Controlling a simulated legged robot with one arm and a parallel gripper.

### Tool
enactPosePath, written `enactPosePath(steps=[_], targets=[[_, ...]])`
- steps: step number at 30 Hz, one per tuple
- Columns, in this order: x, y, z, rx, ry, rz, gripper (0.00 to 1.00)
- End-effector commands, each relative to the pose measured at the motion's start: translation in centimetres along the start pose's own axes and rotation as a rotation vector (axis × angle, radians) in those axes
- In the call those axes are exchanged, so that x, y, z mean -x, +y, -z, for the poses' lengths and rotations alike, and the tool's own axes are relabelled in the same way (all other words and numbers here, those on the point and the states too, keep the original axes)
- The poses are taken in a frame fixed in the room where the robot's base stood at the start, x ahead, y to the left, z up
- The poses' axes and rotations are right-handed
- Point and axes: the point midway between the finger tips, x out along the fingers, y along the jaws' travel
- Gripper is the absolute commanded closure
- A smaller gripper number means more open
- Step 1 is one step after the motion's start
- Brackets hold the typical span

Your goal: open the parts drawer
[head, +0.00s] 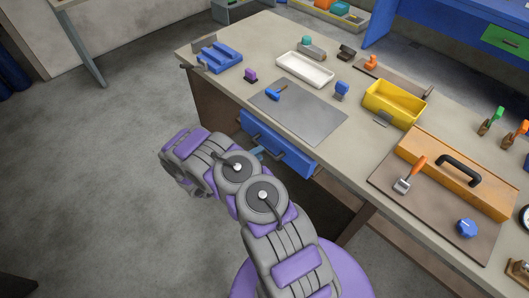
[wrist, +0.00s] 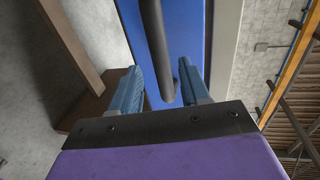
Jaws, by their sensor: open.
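The parts drawer (head: 294,158) has a blue front under the bench top's near edge and looks shut. Its blue front also fills the middle of the wrist view (wrist: 187,35). A dark bar handle (wrist: 155,45) runs down that front, between my two blue fingers and apart from both. My gripper (wrist: 158,66) is open around the handle, with nothing clamped. In the head view my gripper (head: 257,153) is at the drawer front, mostly hidden behind my arm, and part of the handle is hard to make out there.
On the bench (head: 232,92) lie a grey mat (head: 305,118), a white tray (head: 304,70), a yellow bin (head: 394,105), a blue holder (head: 221,57) and a wooden box (head: 450,170) with a black handle. The floor (head: 110,180) left of the bench is clear.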

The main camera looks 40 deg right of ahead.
Motion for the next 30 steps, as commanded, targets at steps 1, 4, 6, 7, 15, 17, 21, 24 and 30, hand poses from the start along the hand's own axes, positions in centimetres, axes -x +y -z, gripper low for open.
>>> enactPosePath(steps=[1,4,6,7,15,17,21,24,30], targets=[[-1.0,0.2,0.1,-0.001,0.004,0.0,0.54],[-2.5,0.1,0.1,0.0,0.002,0.0,0.54],[-3.3,0.1,0.1,0.0,0.002,0.0,0.54],[-3.5,0.1,0.0,0.001,0.001,0.001,0.54],[-4.5,0.0,0.0,0.001,-0.001,0.001,0.54],[-4.5,0.0,0.0,0.001,-0.001,0.001,0.54],[-4.5,-0.1,0.0,0.001,-0.001,0.001,0.56],[-4.5,-0.1,0.0,0.001,-0.001,0.001,0.66],[-4.5,0.0,0.0,0.001,-0.001,0.001,0.85]])
